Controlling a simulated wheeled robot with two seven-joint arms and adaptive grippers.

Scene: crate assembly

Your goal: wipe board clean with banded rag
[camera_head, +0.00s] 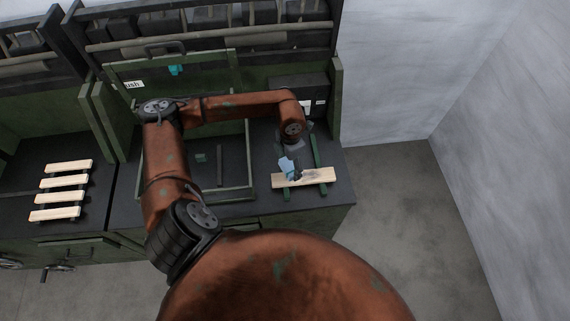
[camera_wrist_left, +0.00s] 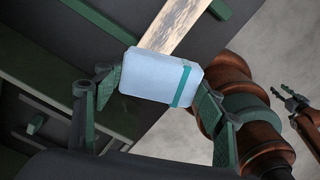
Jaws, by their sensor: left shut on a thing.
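The pale blue rag with a teal band (camera_wrist_left: 160,78) is pinched between the two fingers of my left gripper (camera_wrist_left: 158,90). In the head view the rag (camera_head: 286,165) is over the left part of the pale wooden board (camera_head: 322,176). The board lies across two green rails, and a grey smudge shows near its middle. The wrist view shows part of the board (camera_wrist_left: 178,25) just beyond the rag; I cannot tell whether they touch. My right gripper (camera_wrist_left: 290,104) shows small at the right of the wrist view, away from the board; its jaw state is unclear.
A green-framed crate part (camera_head: 250,160) stands left of the board. A slatted wooden piece (camera_head: 62,190) lies on the dark bench at the far left. Dark bins (camera_head: 205,22) line the back shelf. The bench's right edge is close to the board, with open floor (camera_head: 410,200) beyond.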

